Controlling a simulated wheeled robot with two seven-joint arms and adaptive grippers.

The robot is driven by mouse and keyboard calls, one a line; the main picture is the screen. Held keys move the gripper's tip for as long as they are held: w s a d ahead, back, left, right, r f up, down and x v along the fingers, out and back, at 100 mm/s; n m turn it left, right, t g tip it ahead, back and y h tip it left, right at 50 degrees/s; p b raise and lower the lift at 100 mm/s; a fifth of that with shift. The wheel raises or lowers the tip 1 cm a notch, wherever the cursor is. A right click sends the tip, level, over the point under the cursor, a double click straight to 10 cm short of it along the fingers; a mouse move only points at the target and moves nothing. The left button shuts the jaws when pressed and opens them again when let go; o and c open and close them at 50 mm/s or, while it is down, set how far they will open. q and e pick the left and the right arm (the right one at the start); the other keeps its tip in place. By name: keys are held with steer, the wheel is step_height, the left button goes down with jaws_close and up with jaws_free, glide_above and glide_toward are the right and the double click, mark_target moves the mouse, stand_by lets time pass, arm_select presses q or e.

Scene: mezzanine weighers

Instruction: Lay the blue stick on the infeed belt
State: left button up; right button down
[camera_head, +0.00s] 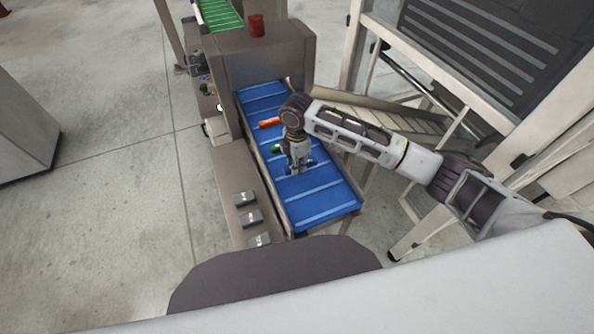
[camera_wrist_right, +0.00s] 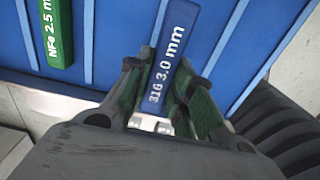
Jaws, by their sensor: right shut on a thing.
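My right gripper (camera_head: 298,168) is over the lower half of the blue infeed belt (camera_head: 322,203) and points down. In the right wrist view its fingers (camera_wrist_right: 165,105) are shut on the blue stick (camera_wrist_right: 178,42), which is marked "316 3.0 mm". My left gripper is not in view.
A green stick (camera_wrist_right: 57,30) lies on the belt, also in the head view (camera_head: 275,148). An orange stick (camera_head: 269,122) lies farther up. A grey housing (camera_head: 265,55) with a red beacon (camera_head: 257,25) spans the belt. Small grey blocks (camera_head: 251,217) sit on the left ledge.

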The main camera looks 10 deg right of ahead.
mark_target(297, 177)
step_height(297, 177, down, 3)
steer(key=shift+f, duration=0.7)
steer(key=c, duration=1.6)
jaws_free()
steer(key=o, duration=0.3)
steer(key=shift+o, duration=0.2)
steer(key=shift+r, duration=0.8)
step_height(297, 177, up, 9)
steer(key=shift+r, duration=0.8)
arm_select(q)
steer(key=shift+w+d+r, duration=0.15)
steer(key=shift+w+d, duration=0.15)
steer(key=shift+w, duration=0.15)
